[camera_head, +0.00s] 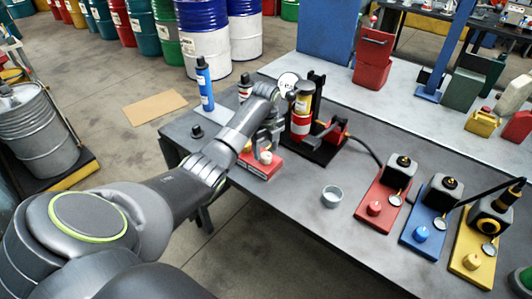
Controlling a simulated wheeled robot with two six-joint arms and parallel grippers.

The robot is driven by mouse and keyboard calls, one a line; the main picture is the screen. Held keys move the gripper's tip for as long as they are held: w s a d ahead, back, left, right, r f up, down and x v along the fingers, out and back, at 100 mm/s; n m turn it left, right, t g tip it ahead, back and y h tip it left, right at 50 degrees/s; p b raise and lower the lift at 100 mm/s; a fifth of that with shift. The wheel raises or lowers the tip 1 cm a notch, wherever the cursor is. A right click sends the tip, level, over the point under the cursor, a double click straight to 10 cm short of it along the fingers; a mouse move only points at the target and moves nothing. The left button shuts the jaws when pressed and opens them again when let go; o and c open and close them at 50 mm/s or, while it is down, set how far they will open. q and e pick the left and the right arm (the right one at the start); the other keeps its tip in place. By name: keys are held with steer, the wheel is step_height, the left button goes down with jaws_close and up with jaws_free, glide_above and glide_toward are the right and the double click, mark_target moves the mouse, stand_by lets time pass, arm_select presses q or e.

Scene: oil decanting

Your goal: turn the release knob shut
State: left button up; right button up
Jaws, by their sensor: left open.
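My left arm reaches in from the lower left over the grey workbench (300,185). My left gripper (268,144) is open and points down over a red-based block (262,170) near the bench's left end. A small pale knob-like part (265,157) shows on top of this block, just below the fingers. I cannot tell whether the fingers touch it or which way it is turned. Right behind stands a red, white and yellow cylinder (301,118) in a black frame, with a round white gauge (288,82) at its upper left. My right gripper is out of view.
A small grey cup (332,196) stands mid-bench. Red (375,208), blue (421,234) and yellow (471,262) knobs sit on matching plates at the right. A blue bottle (205,88) stands at the back left. A black hose runs right from the cylinder's frame.

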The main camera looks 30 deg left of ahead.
arm_select(q)
steer(key=shift+f, duration=1.4)
steer(key=shift+c, duration=0.4)
steer(key=c, duration=0.9)
steer(key=shift+r, duration=0.1)
